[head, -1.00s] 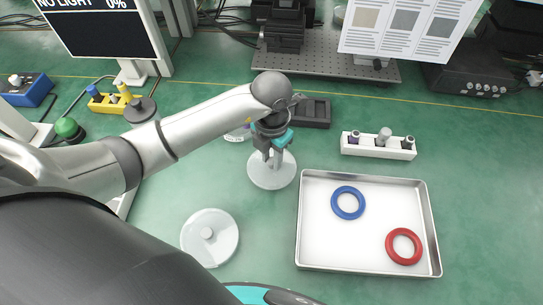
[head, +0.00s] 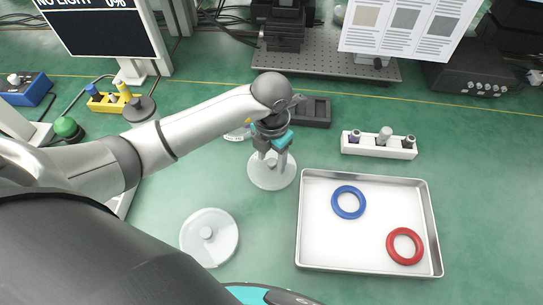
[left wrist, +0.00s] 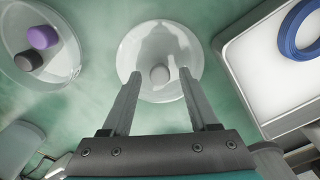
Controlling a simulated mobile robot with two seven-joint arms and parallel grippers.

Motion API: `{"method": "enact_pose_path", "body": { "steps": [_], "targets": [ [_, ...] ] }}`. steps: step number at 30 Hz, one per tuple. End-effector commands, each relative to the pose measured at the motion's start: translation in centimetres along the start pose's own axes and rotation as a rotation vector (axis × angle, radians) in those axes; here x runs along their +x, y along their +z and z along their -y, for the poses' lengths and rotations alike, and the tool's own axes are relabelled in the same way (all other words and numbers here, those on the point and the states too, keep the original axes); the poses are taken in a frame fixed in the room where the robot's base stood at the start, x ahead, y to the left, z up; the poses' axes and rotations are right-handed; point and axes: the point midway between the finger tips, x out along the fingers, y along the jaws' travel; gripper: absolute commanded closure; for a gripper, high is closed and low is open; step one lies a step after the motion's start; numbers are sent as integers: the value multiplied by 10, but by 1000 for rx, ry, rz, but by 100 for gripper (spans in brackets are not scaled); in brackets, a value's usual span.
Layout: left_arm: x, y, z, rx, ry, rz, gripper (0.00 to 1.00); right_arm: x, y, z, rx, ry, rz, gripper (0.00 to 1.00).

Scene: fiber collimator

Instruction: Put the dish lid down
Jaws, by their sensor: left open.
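The dish lid (head: 271,180) is a clear round disc with a small knob. It appears to lie flat on the green bench, left of the tray. It also shows in the left wrist view (left wrist: 160,45), its knob centred between my fingers. My left gripper (head: 271,157) is open just above the lid, its two fingers (left wrist: 160,103) spread apart on either side of the knob and clear of it. An open dish (left wrist: 45,45) with a purple and a dark cap is to the left in the wrist view; my arm partly hides it in the head view. My right gripper is out of view.
A metal tray (head: 320,259) with a blue ring (head: 348,202) and a red ring (head: 404,246) stands to the right. A second round lidded piece (head: 209,250) lies at the lower left. A white holder (head: 378,151) and a dark block (head: 316,112) are farther back.

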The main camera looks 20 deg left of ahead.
Motion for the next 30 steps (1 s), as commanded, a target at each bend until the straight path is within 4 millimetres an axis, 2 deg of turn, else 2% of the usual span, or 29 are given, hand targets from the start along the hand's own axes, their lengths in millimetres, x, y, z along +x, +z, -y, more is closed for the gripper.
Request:
{"method": "enact_pose_path", "body": {
  "steps": [5, 12, 18, 24, 30],
  "targets": [
    [-24, 2, 0, 2, 1, 5, 40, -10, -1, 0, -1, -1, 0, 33],
    [-80, 2, 0, 2, 2, 6, 40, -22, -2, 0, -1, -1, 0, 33],
    [-114, 1, 0, 1, 1, 3, 40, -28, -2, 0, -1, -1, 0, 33],
    [-127, 0, 0, 0, 0, 1, 40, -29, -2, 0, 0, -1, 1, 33],
    [-128, 0, 0, 0, 0, 0, 40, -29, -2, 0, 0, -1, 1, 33]
  ]
}}
